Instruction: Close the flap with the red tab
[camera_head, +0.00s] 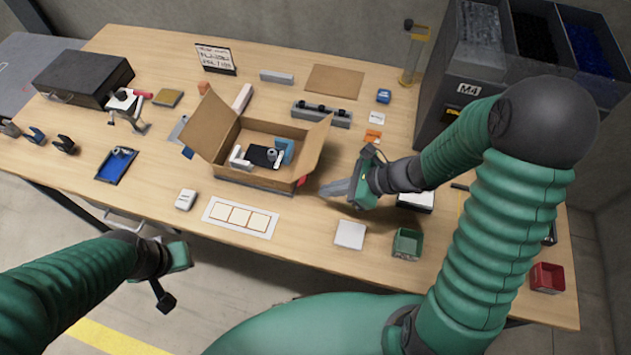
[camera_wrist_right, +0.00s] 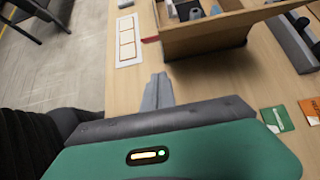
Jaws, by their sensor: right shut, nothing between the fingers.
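An open cardboard box (camera_head: 250,181) stands mid-table with grey and white parts, a dark piece and a blue piece inside. Its left flap (camera_head: 208,122) and right flap (camera_head: 316,147) stick up and outward. The red tab (camera_head: 301,181) shows low at the box's front right corner, and also in the right wrist view (camera_wrist_right: 150,39). I cannot tell which flap it is on. My right gripper (camera_head: 325,188) is shut and empty, just right of the tab and apart from it; its fingers (camera_wrist_right: 157,82) point toward the box. My left gripper (camera_head: 168,285) is off the table's front edge, its jaws unclear.
A white card with square outlines (camera_head: 240,217) lies in front of the box. A white block (camera_head: 350,234) and a green bin (camera_head: 407,243) are right of it. A grey rail (camera_head: 321,114) lies behind. A large feeder (camera_head: 468,100) stands at the back right.

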